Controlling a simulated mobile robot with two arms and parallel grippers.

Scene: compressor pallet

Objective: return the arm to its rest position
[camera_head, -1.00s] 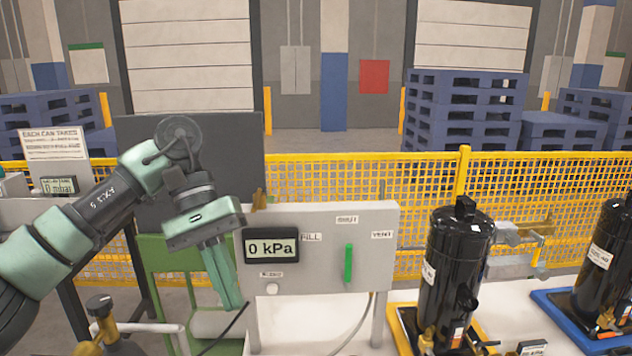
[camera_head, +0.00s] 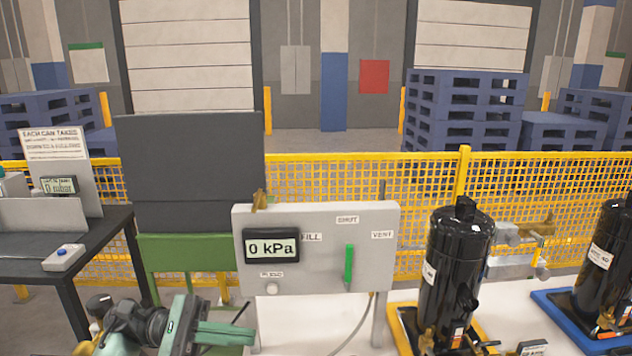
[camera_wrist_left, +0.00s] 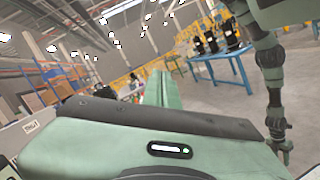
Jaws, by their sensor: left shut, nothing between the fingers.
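My left gripper (camera_head: 226,332) is low in the head view, at the bottom left of centre. Its green fingers point right and lie together, shut and empty. They are below and left of the grey control panel (camera_head: 318,288), in front of the green stand (camera_head: 190,256). The left wrist view shows the shut fingers (camera_wrist_left: 156,88) pointing away over the open hall.
The panel reads 0 kPa and has a green lever (camera_head: 349,264). A black compressor (camera_head: 455,262) stands on a yellow tray to its right, another (camera_head: 603,265) on a blue tray. A dark bench (camera_head: 92,240) is at left. A yellow mesh fence (camera_head: 330,180) runs behind.

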